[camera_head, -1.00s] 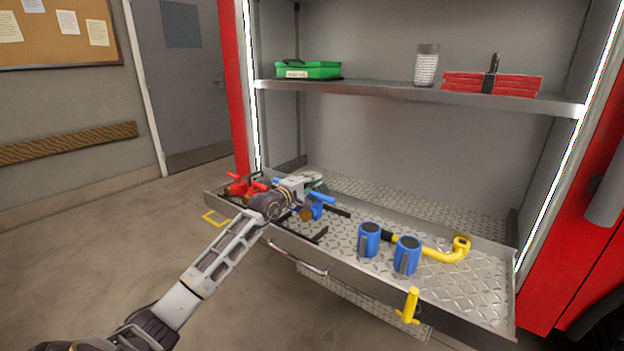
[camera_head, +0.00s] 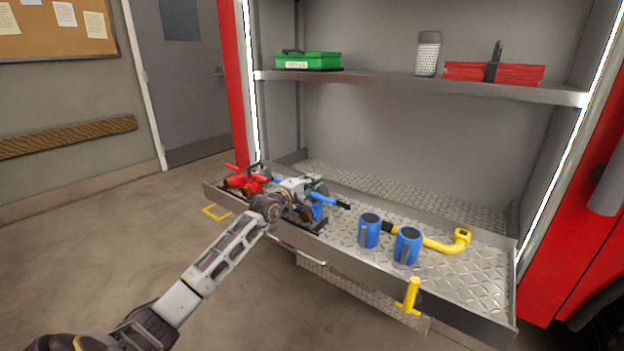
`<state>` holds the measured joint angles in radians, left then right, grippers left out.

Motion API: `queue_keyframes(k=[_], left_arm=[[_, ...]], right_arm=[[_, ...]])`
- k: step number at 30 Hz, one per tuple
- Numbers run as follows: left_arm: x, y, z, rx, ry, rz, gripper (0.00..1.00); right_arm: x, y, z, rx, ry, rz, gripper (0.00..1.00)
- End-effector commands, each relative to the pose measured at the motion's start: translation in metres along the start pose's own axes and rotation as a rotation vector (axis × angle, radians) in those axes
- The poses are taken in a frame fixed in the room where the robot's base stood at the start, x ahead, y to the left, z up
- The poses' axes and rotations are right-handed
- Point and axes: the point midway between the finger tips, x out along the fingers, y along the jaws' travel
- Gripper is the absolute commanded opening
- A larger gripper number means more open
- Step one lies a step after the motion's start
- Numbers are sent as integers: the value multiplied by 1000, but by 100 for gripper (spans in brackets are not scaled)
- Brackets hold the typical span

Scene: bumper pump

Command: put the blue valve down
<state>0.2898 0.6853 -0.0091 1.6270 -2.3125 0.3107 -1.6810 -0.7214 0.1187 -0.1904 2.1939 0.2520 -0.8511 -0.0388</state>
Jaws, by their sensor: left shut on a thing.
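My left gripper (camera_head: 297,188) reaches over the left part of the pulled-out metal tray (camera_head: 350,262) and is shut on the blue valve (camera_head: 321,201). The valve's blue handle and part of its body show to the right of the gripper, low over the tray. The gripper hides part of its own fingertips, and I cannot tell whether the valve touches the tray floor. A further bit of blue shows behind the gripper. My right gripper is not in view.
Red valves (camera_head: 243,180) sit at the tray's left end. Two blue cylinders (camera_head: 369,231) (camera_head: 407,246), a yellow pipe (camera_head: 440,244) and a yellow handle (camera_head: 409,295) are on the right. A shelf above holds a green case (camera_head: 309,61) and red items (camera_head: 493,74).

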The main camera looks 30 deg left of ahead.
Motion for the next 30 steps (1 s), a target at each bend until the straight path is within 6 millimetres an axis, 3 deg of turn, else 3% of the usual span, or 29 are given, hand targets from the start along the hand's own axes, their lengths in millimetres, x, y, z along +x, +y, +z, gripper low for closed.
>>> queue_keyframes(k=[7, 22, 23, 27, 30], left_arm=[[0, -8, -1, 2, 1, 15, 0], [0, -10, -1, 3, 2, 16, 0], [0, -19, -1, 0, 1, 0, 10], [0, -18, -1, -1, 1, 1, 27], [0, -16, -1, -1, 1, 3, 28]], right_arm=[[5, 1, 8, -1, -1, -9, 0], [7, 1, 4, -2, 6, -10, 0], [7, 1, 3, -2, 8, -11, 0], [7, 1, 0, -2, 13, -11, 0], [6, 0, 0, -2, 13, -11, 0]])
